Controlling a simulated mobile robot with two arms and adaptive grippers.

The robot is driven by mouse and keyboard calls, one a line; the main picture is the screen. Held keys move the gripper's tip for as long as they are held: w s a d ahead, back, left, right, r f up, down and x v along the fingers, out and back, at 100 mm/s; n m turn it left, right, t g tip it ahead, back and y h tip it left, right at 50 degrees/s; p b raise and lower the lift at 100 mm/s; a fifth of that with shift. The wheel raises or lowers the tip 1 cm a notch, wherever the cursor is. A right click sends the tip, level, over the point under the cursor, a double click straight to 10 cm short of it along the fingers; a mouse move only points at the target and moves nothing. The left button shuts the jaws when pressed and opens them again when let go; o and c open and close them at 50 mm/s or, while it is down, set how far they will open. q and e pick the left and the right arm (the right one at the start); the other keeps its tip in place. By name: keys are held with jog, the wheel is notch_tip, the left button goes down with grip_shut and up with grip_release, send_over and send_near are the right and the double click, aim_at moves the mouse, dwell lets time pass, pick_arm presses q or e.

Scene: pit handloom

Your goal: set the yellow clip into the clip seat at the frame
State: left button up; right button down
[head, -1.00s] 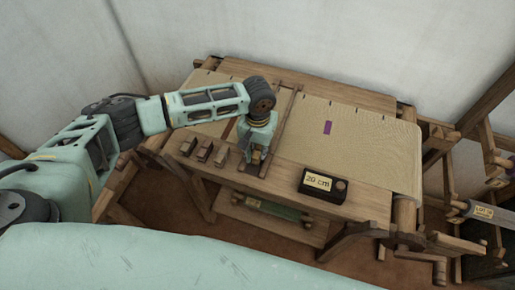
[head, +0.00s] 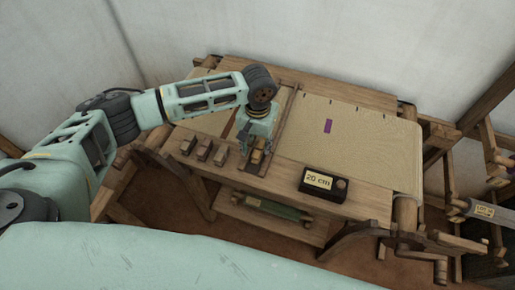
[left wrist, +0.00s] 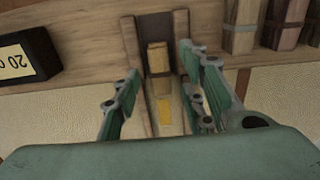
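The yellow clip (head: 257,157) is a small tan-yellow block at the front end of the wooden frame (head: 283,112). In the left wrist view the clip (left wrist: 158,58) stands between two wooden rails, where the clip seat appears to be; how deep it sits is hard to tell. A flat yellow patch (left wrist: 165,108) shows between the rails nearer my palm. My left gripper (left wrist: 160,80) is open above the clip, its fingers spread either side with gaps to the block. It also shows in the head view (head: 256,146). My right gripper is not in view.
Several wooden blocks (head: 204,150) stand on the front beam left of the frame. A dark box marked 20 cm (head: 323,184) stands to its right. Cloth with a purple patch (head: 328,126) stretches behind. The beam between frame and box is clear.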

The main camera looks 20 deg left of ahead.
aim_at(258, 151)
pick_arm(q)
notch_tip(258, 151, up, 9)
jog(key=b, duration=0.1)
jog(key=shift+r, duration=0.15)
dwell(0.4)
